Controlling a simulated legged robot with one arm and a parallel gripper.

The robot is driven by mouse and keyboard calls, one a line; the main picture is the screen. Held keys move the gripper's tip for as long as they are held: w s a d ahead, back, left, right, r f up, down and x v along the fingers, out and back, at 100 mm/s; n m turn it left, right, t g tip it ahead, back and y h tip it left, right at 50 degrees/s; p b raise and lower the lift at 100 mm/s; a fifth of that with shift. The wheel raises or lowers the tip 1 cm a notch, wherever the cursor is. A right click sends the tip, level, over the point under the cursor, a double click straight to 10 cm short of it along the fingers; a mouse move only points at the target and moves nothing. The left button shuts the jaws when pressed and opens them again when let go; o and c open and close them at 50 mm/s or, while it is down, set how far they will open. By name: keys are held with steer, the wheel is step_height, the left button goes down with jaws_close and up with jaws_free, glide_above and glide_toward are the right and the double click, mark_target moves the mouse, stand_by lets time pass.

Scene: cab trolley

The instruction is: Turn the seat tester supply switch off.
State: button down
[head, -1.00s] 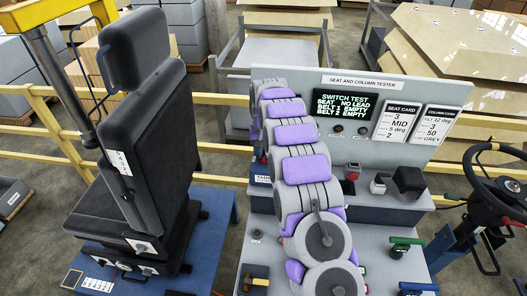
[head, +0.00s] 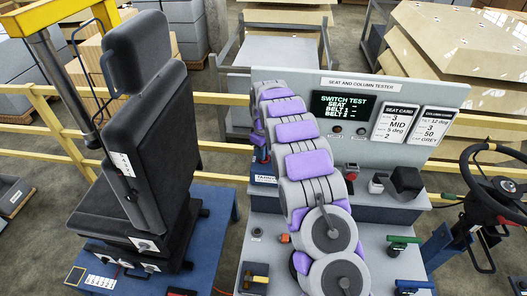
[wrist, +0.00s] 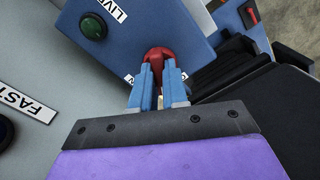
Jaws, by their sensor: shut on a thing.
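The supply switch has a red handle (wrist: 158,56) on a blue box (wrist: 185,25) in the wrist view. My gripper (wrist: 158,72) has its two blue fingers closed around the red handle. A white label beside the handle is mostly hidden by the fingers, and I cannot tell the switch position from it. In the head view the tester display (head: 340,106) reads SWITCH TEST, with dashes after SEAT, BELT 1 and BELT 2. My arm hides the gripper and switch there.
A green lamp (wrist: 93,27) with a LIVE label is on the blue box. A black seat (head: 150,130) stands left on a blue trolley. A steering wheel (head: 495,195) is at right. Red, grey and black parts (head: 406,182) sit on the tester shelf.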

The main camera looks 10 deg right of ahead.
steer(key=n, duration=0.6)
steer(key=shift+w+r+p, duration=0.2)
steer(key=shift+r+p, duration=0.05)
steer(key=shift+p, duration=0.05)
stand_by(0.4)
steer(key=c, duration=1.1)
jaws_free()
steer(key=shift+a+f, duration=0.1)
steer(key=shift+f, duration=0.05)
steer(key=shift+c, duration=0.2)
step_height(320, 180, up, 17)
steer(key=shift+s+r, duration=0.1)
steer(key=shift+r, duration=0.1)
